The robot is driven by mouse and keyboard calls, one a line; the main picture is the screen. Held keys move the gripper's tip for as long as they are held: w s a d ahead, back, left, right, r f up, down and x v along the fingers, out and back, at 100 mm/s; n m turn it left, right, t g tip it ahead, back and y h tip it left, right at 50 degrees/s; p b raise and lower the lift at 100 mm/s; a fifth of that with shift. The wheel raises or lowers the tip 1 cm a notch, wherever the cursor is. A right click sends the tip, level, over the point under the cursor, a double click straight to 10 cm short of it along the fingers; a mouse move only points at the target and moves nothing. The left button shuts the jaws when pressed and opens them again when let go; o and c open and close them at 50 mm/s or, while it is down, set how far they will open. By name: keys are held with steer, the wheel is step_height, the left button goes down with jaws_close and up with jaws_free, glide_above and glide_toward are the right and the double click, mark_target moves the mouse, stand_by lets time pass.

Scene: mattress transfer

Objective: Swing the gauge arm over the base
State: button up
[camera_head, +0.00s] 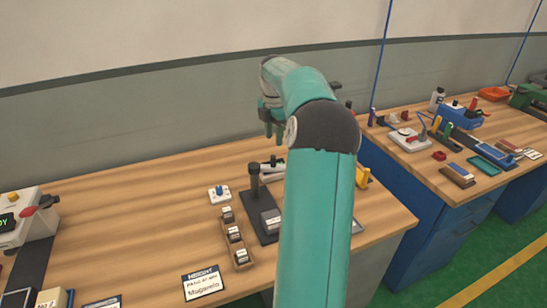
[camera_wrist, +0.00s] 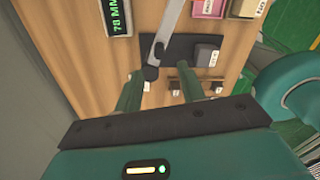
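The gauge has a dark flat base (camera_head: 262,228) and an upright dark post (camera_head: 254,182) at one end. Its pale gauge arm (camera_head: 272,172) shows beside the post, partly behind my arm. In the wrist view the silver arm (camera_wrist: 168,28) runs from the pivot past the end of the dark base (camera_wrist: 183,47), pointing off to the side rather than along it. A grey block (camera_wrist: 207,52) sits on the base's other end. My gripper (camera_head: 273,134) is above the table, fingers apart and empty. In the wrist view its fingers (camera_wrist: 160,88) straddle the pivot area from above, without visible contact.
A rack of small labelled blocks (camera_head: 233,238) stands left of the base. A name card (camera_head: 202,283) lies at the front. A display reading 78 MM (camera_wrist: 117,17) is near the arm. A cluttered second bench (camera_head: 455,150) stands right. The table's left middle is clear.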

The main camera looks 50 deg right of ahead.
mark_target(273, 156)
step_height(273, 156, down, 9)
stand_by(0.3)
jaws_close()
